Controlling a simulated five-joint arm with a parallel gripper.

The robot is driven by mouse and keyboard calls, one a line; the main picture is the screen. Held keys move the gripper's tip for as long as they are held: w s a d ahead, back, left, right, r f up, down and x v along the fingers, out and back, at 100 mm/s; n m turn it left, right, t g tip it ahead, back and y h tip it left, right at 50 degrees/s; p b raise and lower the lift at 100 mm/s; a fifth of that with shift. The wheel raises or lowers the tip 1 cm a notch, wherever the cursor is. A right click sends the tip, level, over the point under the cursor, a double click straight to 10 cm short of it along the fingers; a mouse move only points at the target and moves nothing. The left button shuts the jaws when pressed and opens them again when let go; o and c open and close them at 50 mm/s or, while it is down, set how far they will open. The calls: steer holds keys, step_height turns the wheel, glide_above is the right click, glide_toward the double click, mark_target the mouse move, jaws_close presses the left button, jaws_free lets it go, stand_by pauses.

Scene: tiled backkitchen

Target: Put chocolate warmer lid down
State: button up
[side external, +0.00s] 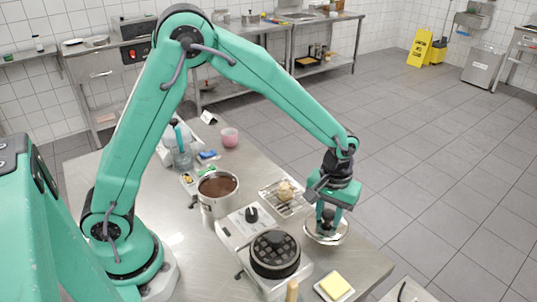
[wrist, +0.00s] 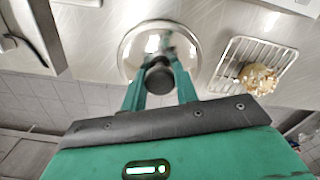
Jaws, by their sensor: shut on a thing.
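The chocolate warmer (side external: 207,207) is a steel pot, open at the top, with brown chocolate (side external: 217,187) showing inside. Its lid (side external: 318,239) is a shiny round steel disc with a dark knob. My gripper (side external: 327,216) is shut on the lid's knob, over the right part of the steel table. In the wrist view, the lid (wrist: 130,48) lies beyond my two green fingers, with the black knob (wrist: 158,76) between my gripper's fingertips (wrist: 159,83). The lid looks about level, near the tabletop. I cannot tell if it touches.
A wire rack (side external: 272,201) with a pastry (side external: 285,190) stands left of the lid; the rack also shows in the wrist view (wrist: 229,62). A waffle iron (side external: 275,252) and a butter dish (side external: 345,295) are nearer the camera. The table's right edge is close to the lid.

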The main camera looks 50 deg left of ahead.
mark_target(327, 223)
steer(key=shift+f, duration=1.9)
steer(key=shift+f, duration=0.15)
steer(key=o, duration=1)
step_height(327, 223, up, 12)
steer(key=shift+r, duration=0.1)
steer(key=shift+r, duration=0.15)
